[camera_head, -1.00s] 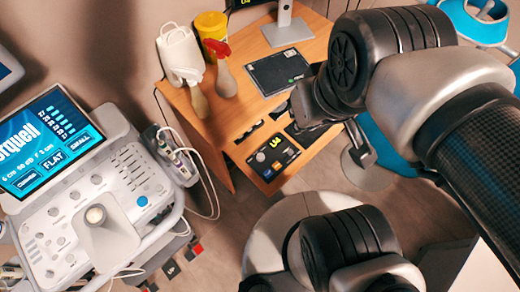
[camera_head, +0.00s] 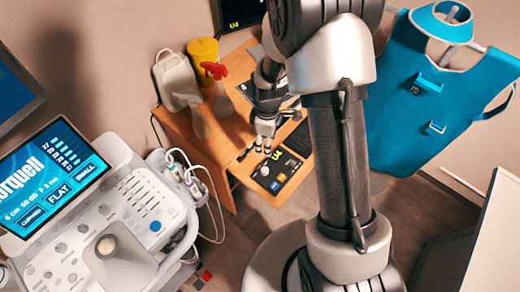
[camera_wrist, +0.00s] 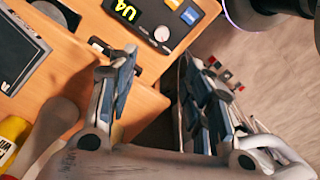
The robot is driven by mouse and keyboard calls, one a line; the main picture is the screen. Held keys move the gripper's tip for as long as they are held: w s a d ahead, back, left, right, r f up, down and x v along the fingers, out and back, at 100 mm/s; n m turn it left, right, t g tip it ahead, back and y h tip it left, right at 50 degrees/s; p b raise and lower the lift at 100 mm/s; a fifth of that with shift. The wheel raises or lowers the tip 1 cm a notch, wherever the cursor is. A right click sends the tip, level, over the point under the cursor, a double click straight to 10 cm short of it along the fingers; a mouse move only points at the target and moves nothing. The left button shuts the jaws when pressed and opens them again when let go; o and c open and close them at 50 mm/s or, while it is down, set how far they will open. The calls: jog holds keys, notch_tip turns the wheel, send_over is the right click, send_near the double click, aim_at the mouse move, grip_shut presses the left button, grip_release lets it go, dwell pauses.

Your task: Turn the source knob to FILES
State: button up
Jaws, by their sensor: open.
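The source knob appears to be the pale round knob (camera_head: 264,170) on a small black panel (camera_head: 286,176) at the desk's front corner. In the wrist view the knob (camera_wrist: 162,33) sits on the panel (camera_wrist: 187,40), near a yellow "U4" display and a blue label. I cannot read which source it points to. My gripper (camera_head: 264,146) is over the desk just behind the knob in the head view. In the wrist view my gripper (camera_wrist: 165,75) has its fingers spread and empty, with the knob beyond the fingertips and apart from them.
A wooden desk (camera_head: 222,150) carries a red-topped spray bottle (camera_head: 221,98), a white jug (camera_head: 176,80), a yellow tub (camera_head: 203,52) and a dark pad. An ultrasound console (camera_head: 120,215) stands left with cables. A blue apron (camera_head: 420,110) hangs right.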

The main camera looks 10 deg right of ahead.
aim_at(265, 170)
notch_tip(265, 170, down, 19)
jog(key=b, duration=0.4)
jog(key=shift+s+b, duration=0.1)
jog(key=shift+b, duration=0.3)
jog(key=shift+r, duration=0.1)
grip_shut()
